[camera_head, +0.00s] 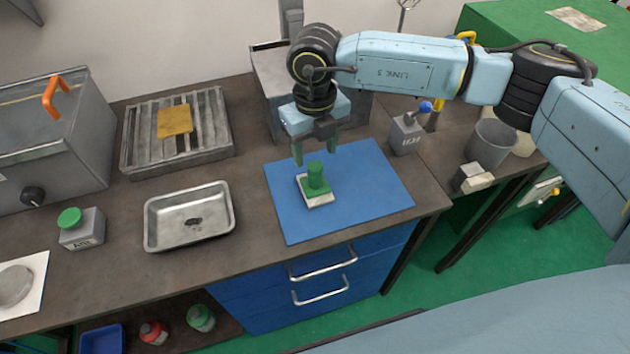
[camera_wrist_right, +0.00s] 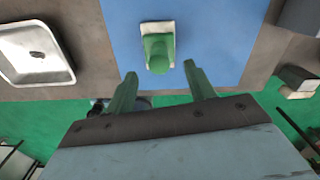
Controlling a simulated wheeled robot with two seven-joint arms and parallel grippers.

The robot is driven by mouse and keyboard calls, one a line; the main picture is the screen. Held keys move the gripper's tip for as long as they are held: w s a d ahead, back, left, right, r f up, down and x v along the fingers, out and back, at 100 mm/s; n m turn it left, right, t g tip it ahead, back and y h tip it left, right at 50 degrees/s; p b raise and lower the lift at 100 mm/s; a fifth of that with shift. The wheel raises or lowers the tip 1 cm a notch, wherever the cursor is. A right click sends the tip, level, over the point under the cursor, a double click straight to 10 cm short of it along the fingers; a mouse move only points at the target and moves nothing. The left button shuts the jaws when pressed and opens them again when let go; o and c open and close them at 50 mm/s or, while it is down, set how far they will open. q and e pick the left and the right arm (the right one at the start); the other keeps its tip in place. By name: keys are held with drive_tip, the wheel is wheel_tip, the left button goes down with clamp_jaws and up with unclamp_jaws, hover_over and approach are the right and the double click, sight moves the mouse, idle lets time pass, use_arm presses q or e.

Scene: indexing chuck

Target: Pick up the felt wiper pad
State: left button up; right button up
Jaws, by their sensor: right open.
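The felt wiper pad (camera_head: 317,185) has a green knob and green top on a pale base. It stands upright on the blue mat (camera_head: 375,190) on the workbench. It also shows in the right wrist view (camera_wrist_right: 158,50), ahead of the fingers. My right gripper (camera_head: 315,153) is above the pad and a little behind it, with its green fingers pointing down. In the right wrist view the two fingers (camera_wrist_right: 158,78) are apart with nothing between them. My left gripper is in neither view.
A metal tray (camera_head: 150,225) lies left of the mat, with a slotted metal rack (camera_head: 215,130) behind it. The mat around the pad is clear.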

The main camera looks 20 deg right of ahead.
sight(315, 166)
drive_tip(key=shift+s+f+p, duration=0.1)
drive_tip(key=shift+f+p, duration=0.25)
drive_tip(key=shift+f, duration=3.25)
drive_tip(key=c, duration=1.1)
